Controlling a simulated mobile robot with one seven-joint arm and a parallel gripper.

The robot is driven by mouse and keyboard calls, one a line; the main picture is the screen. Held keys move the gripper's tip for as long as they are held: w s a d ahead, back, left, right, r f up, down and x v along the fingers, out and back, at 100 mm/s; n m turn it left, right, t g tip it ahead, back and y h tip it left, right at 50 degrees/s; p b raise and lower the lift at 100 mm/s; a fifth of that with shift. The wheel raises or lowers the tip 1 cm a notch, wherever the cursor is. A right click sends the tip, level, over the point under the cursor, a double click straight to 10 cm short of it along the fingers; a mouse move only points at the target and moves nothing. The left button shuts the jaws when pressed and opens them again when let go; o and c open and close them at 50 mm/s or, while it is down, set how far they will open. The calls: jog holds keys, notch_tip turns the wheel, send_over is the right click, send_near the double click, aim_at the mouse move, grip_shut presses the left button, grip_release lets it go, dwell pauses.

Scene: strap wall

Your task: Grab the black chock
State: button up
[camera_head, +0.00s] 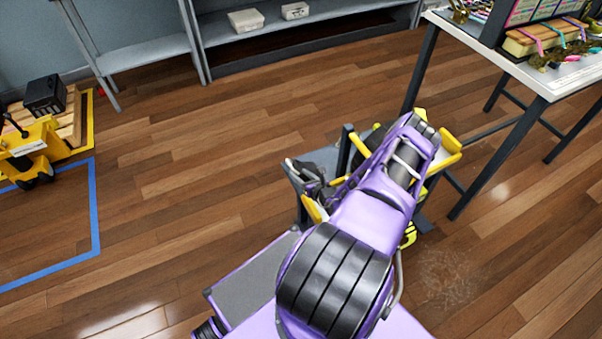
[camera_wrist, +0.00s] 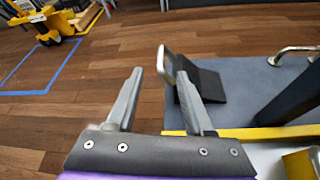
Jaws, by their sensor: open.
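The black chock (camera_wrist: 209,83) is a dark wedge on the grey deck (camera_wrist: 243,75) of a low cart, near the deck's left edge in the wrist view. A pale metal loop (camera_wrist: 163,62) stands at its left end; I cannot tell whether it is fixed to the chock. My gripper (camera_wrist: 160,73) is open and empty. Its fingers point toward the loop, which shows between the fingertips, and the right finger overlaps the chock's left part. I cannot tell the gap in depth. In the head view my purple arm hides much of the cart, and the chock is not clear.
The cart has a yellow edge (camera_wrist: 250,132), a dark post and another metal handle (camera_wrist: 292,53) at right. A white table (camera_head: 560,75) stands right of my arm. Shelves stand at the back. The wooden floor between is clear.

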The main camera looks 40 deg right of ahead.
aim_at(291, 165)
jog(key=shift+r+b+x, duration=0.1)
jog(key=shift+b+x, duration=0.25)
jog(key=shift+x, duration=1.4)
jog(key=shift+r+b+x, duration=0.15)
jog(key=shift+b+x, duration=0.2)
jog(key=shift+x, duration=1.4)
jog(key=shift+d, duration=0.15)
grip_shut()
